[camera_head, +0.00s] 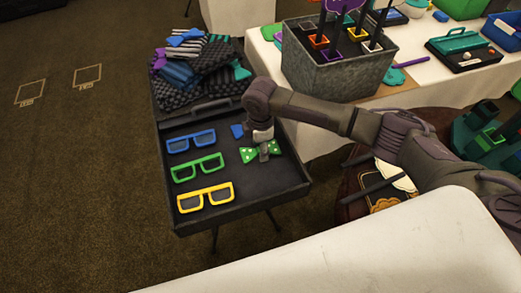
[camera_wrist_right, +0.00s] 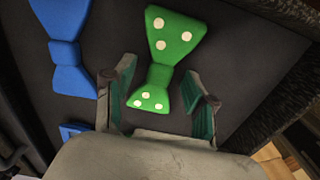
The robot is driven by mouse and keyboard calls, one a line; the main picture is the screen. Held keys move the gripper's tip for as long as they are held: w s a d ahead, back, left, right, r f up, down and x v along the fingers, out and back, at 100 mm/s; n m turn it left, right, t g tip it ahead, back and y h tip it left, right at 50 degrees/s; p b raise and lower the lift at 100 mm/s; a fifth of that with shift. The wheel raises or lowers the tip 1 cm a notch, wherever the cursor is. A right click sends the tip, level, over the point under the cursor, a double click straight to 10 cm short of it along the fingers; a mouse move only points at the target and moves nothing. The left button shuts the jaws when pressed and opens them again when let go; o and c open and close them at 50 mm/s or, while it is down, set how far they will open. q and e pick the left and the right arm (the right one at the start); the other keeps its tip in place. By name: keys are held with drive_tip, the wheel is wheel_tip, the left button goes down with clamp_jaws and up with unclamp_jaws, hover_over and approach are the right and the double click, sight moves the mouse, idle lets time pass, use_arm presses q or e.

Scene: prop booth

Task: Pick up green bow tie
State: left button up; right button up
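The green bow tie (camera_head: 249,154) with white dots lies in the black tray, partly covered by my right gripper in the head view. In the right wrist view the green bow tie (camera_wrist_right: 157,74) lies between the two fingers, with its knot near the fingertips. My right gripper (camera_head: 264,152) is over the bow tie. In the right wrist view this gripper (camera_wrist_right: 160,78) is open, with gaps between its fingers and the bow tie. My left gripper is not in view.
A blue bow tie (camera_wrist_right: 66,54) lies beside the green one. Blue (camera_head: 190,140), green (camera_head: 197,168) and yellow (camera_head: 205,197) glasses lie at left in the tray (camera_head: 240,209). A grey bin (camera_head: 335,80) stands on the white table behind my right arm.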

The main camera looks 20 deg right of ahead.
drive_tip(key=c, duration=0.9)
drive_tip(key=shift+r, duration=0.1)
